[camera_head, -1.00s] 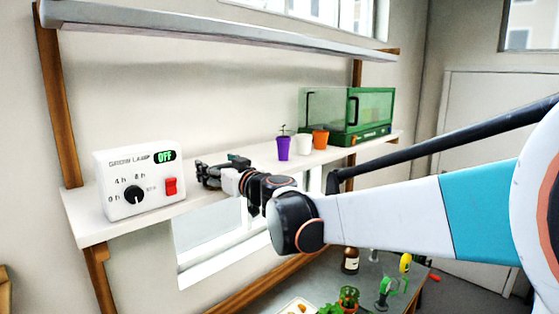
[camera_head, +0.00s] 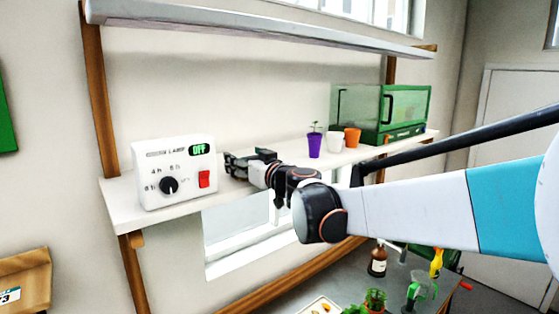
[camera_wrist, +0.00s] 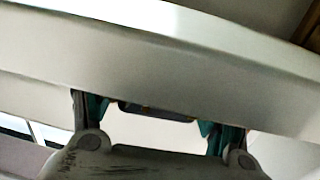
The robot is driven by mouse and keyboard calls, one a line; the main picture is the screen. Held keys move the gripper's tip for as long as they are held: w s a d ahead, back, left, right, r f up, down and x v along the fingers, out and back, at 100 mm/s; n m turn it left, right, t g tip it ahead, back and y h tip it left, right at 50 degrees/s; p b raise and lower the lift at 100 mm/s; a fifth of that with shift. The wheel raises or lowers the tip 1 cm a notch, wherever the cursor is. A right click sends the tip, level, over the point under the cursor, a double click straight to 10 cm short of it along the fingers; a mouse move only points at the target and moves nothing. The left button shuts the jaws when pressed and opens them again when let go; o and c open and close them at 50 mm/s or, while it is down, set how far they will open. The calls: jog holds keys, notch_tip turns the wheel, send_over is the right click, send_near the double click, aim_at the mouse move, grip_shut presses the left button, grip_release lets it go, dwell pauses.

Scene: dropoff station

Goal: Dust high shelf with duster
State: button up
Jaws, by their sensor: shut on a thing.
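A white wall shelf (camera_head: 122,208) on wooden uprights runs across the head view, with a long grey-white bar (camera_head: 250,30) above it. My gripper (camera_head: 238,163) is at the shelf, just right of the white grow-lamp control box (camera_head: 175,172). In the wrist view its fingers (camera_wrist: 155,118) are apart, with a narrow dark thing (camera_wrist: 155,110) between them that I cannot identify. No duster can be made out clearly in either view. A broad pale bar (camera_wrist: 170,65) fills the upper wrist view.
Purple (camera_head: 315,146), white (camera_head: 335,142) and orange (camera_head: 352,137) pots stand on the shelf, left of a green glass-fronted case (camera_head: 400,112). A grey table (camera_head: 345,280) with plants and a brown bottle (camera_head: 377,262) is below.

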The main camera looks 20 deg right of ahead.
jog(key=shift+v, duration=1.35)
jog(key=shift+x, duration=0.75)
jog(key=shift+f, duration=0.1)
jog(key=shift+r+p, duration=1.2)
jog(key=shift+r, duration=0.85)
